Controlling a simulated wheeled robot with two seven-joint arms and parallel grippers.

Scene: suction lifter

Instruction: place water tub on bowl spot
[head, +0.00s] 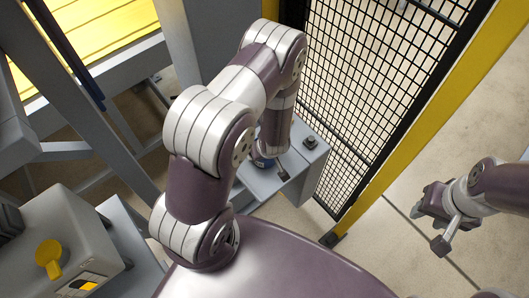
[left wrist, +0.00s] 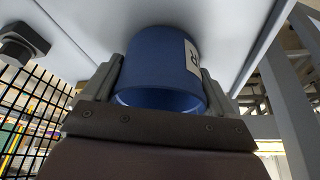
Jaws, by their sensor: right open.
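The water tub is a blue round tub (left wrist: 158,62) with a white label bearing dark marks. In the left wrist view it sits between the two fingers of my left gripper (left wrist: 162,85), which lie close against its sides. The tub is at the pale grey top of a cabinet. My right gripper (head: 431,222) is open and empty above the floor at the right. I cannot make out a marked bowl spot.
The grey cabinet (head: 313,165) with a dark knob (head: 310,142) stands against a black mesh fence (head: 365,80) with a yellow post (head: 425,115). A grey machine with a yellow knob (head: 48,257) is at lower left. Grey frame beams cross the upper left. Floor at right is clear.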

